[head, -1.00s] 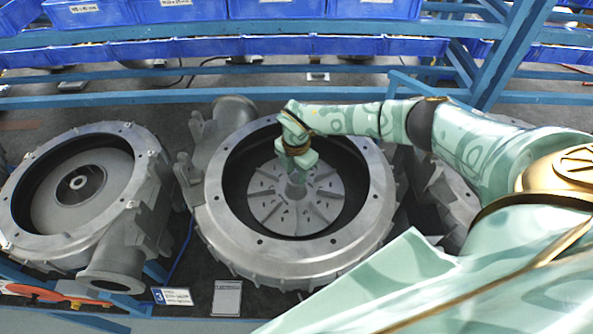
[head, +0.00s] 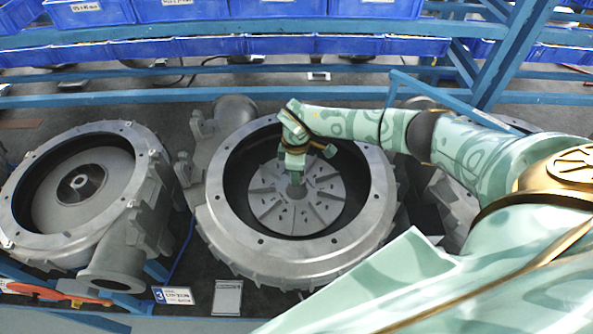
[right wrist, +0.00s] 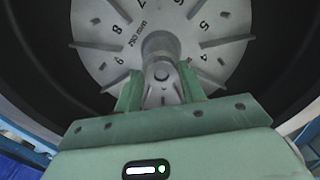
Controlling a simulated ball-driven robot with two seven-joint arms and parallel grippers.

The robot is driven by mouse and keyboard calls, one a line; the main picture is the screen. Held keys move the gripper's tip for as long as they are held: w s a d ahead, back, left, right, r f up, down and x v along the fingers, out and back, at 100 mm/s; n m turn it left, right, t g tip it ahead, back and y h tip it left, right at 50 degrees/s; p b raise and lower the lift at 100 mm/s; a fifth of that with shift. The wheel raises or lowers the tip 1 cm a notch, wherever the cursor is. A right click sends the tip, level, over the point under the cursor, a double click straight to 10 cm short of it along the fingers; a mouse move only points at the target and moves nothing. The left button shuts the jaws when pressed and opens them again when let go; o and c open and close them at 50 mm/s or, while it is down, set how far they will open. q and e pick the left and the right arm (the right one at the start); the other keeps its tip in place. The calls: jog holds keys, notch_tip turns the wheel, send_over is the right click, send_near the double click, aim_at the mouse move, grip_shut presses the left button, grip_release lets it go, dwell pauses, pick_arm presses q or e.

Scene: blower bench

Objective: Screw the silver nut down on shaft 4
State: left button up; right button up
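The middle blower housing (head: 225,225) is open on top, with a round bladed, numbered impeller (head: 265,210) inside. The impeller also shows in the right wrist view (right wrist: 102,40). Its grey hub (right wrist: 160,44) stands at the centre. My right gripper (head: 296,182) reaches down to this hub from above. In the right wrist view, its two green fingers (right wrist: 161,84) close on both sides of a small grey rounded piece, seemingly the silver nut (right wrist: 161,74), at the shaft end. I see no clear gap there. The nut's thread and seating are hidden. My left gripper is not in view.
Another open housing (head: 50,245) stands at the left; a third (head: 455,205) is partly hidden behind my right arm. A card marked 3 (head: 173,296) and a grey plate (head: 227,298) lie in front. Blue bins (head: 280,10) and rails run along the back.

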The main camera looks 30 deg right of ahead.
jog(key=n, duration=1.3)
jog(key=shift+s, duration=0.1)
jog(key=n, duration=1.2)
jog(key=c, duration=0.7)
